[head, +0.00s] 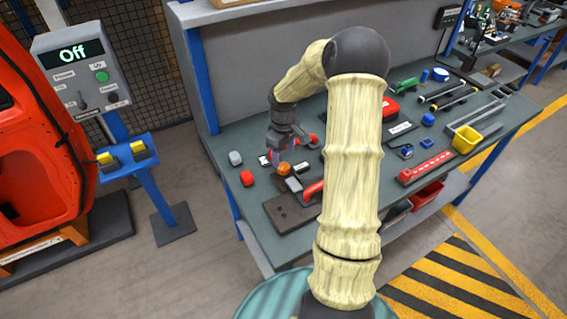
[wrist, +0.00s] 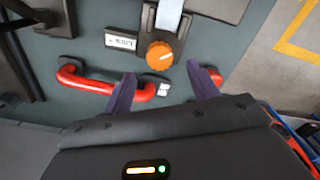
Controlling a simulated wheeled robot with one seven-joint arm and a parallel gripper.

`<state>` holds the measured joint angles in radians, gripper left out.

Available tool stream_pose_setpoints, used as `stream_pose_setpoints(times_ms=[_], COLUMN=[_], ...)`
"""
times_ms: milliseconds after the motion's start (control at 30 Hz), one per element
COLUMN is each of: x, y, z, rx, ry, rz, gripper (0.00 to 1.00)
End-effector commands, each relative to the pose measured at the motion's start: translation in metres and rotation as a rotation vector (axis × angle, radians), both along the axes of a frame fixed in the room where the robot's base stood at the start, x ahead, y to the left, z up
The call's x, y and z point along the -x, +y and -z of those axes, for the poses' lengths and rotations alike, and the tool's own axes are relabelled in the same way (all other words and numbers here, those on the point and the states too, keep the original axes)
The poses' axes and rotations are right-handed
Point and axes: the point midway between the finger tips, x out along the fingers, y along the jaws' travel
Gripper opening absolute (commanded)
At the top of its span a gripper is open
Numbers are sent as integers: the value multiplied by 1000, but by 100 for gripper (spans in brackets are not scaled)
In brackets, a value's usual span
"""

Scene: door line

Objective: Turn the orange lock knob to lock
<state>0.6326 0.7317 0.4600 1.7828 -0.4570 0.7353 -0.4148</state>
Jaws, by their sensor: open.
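The orange lock knob (head: 284,169) sits on a dark fixture plate on the bench in the head view. In the wrist view the round knob (wrist: 159,55) shows a pale pointer line, with a white "LOCK" label (wrist: 122,41) to its left and a smaller label (wrist: 164,89) below it. My gripper (head: 281,153) is over the knob in the head view. In the wrist view my gripper (wrist: 161,70) is open, its two purple fingers spread to either side just below the knob. The fingers do not visibly touch it.
A red bar handle (wrist: 98,84) lies close to the left finger, and a red part shows behind the right finger. A control box reading "Off" (head: 80,70) stands further left.

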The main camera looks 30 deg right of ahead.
Motion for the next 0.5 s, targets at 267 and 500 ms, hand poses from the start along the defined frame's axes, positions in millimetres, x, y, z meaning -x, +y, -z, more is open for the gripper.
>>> stream_pose_setpoints(times_ms=[267,500], x=[0,0], y=[0,0], z=[44,55], rx=[0,1], ry=[2,0], rz=[-1,1], gripper=[59,59])
